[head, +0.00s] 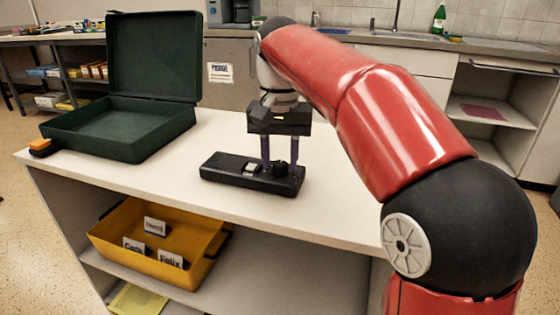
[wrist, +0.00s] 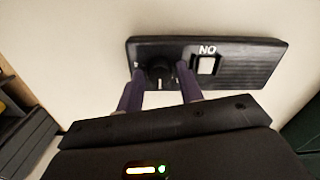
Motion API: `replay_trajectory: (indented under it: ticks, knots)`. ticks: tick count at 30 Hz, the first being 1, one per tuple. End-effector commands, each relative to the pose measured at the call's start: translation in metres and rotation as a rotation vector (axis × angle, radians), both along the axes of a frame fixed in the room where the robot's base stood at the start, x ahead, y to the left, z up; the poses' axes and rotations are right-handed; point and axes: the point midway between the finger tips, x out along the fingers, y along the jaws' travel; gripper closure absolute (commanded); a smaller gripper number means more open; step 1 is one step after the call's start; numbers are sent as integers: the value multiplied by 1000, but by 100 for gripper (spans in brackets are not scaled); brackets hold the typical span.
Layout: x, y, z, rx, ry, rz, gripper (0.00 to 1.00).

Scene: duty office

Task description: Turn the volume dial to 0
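The volume dial (wrist: 160,72) is a round black knob on a black box (wrist: 262,64) that lies on the white counter. A small pale mark on the dial points toward the bottom of the wrist view. Beside it on the box is a white rocker switch (wrist: 206,66) labelled "NO" in this view. My gripper (wrist: 160,80) points down with its two purple fingers on either side of the dial, with a gap showing at each side. In the head view, my gripper (head: 280,168) is over the right end of the box (head: 225,172), and its fingers partly hide the dial.
An open dark green case (head: 120,130) stands on the counter's left, with an orange-and-black object (head: 40,147) beside it. A yellow bin (head: 190,262) with name cards sits on the shelf below. The counter (head: 330,205) around the box is clear.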

Motion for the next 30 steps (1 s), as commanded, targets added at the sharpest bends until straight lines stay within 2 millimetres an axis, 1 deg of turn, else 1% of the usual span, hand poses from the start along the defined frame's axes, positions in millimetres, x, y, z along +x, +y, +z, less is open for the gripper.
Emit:
replay_trajectory:
  ticks: [8,11,15,16,23,30]
  knots:
    - [0,0,-2,0,0,0,63]
    - [0,0,-2,0,0,0,75]
    - [0,0,-2,0,0,0,93]
    - [0,0,-2,0,0,0,95]
    - [0,0,-1,0,0,22,95]
    - [0,0,2,0,0,131,95]
